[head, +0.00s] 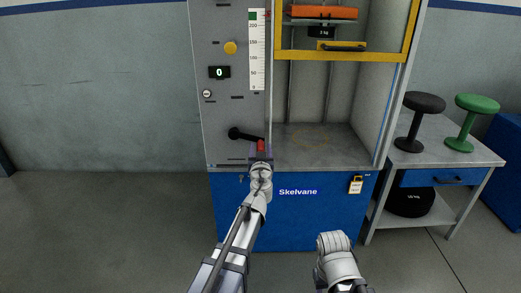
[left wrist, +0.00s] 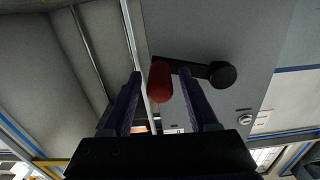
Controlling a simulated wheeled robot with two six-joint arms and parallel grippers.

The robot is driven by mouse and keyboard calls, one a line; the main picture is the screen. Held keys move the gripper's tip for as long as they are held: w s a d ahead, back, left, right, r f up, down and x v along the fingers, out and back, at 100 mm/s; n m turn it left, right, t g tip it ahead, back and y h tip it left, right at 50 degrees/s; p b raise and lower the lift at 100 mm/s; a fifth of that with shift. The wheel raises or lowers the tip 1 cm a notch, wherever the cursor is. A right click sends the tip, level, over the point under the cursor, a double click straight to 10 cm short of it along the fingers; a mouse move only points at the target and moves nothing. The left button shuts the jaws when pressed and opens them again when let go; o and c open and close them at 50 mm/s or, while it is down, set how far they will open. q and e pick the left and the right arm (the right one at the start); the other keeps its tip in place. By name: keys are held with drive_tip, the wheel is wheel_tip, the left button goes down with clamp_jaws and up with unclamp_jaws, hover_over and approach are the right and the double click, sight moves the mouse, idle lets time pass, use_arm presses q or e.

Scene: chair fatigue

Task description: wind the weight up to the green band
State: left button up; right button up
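The crank has a black arm (head: 246,136) and a red handle (head: 261,145), on the grey panel. In the left wrist view the red handle (left wrist: 160,82) sits between the two dark fingers of my left gripper (left wrist: 160,92), with a gap on each side. The gripper is open around it. An orange block (head: 323,12) is high in the cabinet, with a black piece marked 3 kg (head: 321,32) under it. A white scale (head: 257,55) has a green band (head: 253,15) near its top. My right arm shows at bottom centre-right; its fingers do not show.
A display (head: 219,72) reads 0, below a yellow knob (head: 230,48). A yellow-framed guard (head: 342,57) is raised across the cabinet opening. A side table (head: 435,150) at right holds a black stool (head: 416,120) and a green stool (head: 469,122).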

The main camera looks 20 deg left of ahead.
use_arm(q)
clamp_jaws()
idle(1.2)
